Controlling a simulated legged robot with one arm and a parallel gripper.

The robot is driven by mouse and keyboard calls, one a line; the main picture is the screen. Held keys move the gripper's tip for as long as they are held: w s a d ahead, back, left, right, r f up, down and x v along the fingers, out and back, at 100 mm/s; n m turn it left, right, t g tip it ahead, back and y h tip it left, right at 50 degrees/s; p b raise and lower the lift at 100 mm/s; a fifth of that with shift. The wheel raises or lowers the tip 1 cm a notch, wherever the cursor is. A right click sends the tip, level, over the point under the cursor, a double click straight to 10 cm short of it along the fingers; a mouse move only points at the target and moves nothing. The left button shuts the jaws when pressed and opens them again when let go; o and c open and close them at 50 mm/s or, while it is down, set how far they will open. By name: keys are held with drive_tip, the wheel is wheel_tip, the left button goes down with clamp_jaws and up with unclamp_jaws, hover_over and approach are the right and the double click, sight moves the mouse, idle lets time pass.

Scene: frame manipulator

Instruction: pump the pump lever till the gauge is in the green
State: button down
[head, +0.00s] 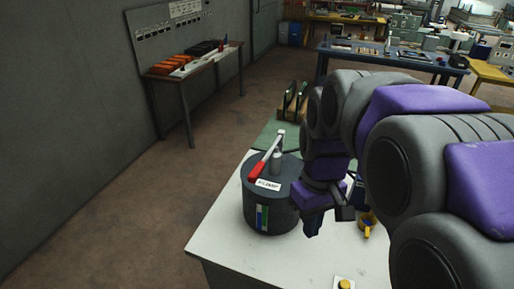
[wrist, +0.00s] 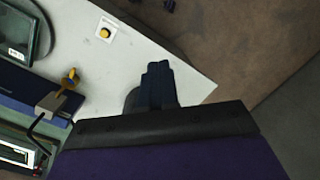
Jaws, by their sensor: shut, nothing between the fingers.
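The pump (head: 270,210) is a dark grey drum labelled PUMP on the white table. Its lever (head: 274,147) has a red handle (head: 257,171) that points toward the front left and sits low over the drum's top. The gauge (head: 262,217) is a small upright strip on the drum's front with blue and green on it; its level is too small to read surely. My gripper (head: 313,222) is just right of the drum, apart from the lever. In the wrist view my gripper (wrist: 158,72) is shut and empty, with a dark rounded edge, perhaps the pump, partly hidden behind it.
A yellow button on a white plate (wrist: 104,32) and a yellow part (head: 368,224) are on the white table (head: 226,238). A green mat with upright dark pieces (head: 294,103) lies behind the pump. A side table (head: 196,62) stands along the left wall. Floor to the left is clear.

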drive_tip(key=w+a+r+n+p, duration=0.2)
drive_tip(key=w+a+r+p, duration=0.15)
drive_tip(key=w, duration=0.35)
drive_tip(key=w+a+r+n+p, duration=0.25)
drive_tip(key=w+r, duration=0.25)
drive_tip(key=w, duration=0.3)
wheel_tip(320, 180, up, 3)
drive_tip(key=n+p, duration=0.5)
drive_tip(key=p, duration=0.1)
hover_over(255, 169)
drive_tip(key=w, duration=0.2)
drive_tip(key=shift+w+d+r, duration=0.15)
drive_tip(key=shift+w+d, duration=0.05)
drive_tip(key=shift+d, duration=0.15)
drive_tip(key=f+p, duration=0.1)
drive_tip(key=f, duration=0.3)
drive_tip(key=s+f+p, duration=0.1)
drive_tip(key=f, duration=0.4)
drive_tip(key=s+f+p, duration=0.1)
drive_tip(key=f, duration=0.4)
drive_tip(key=shift+a, duration=0.3)
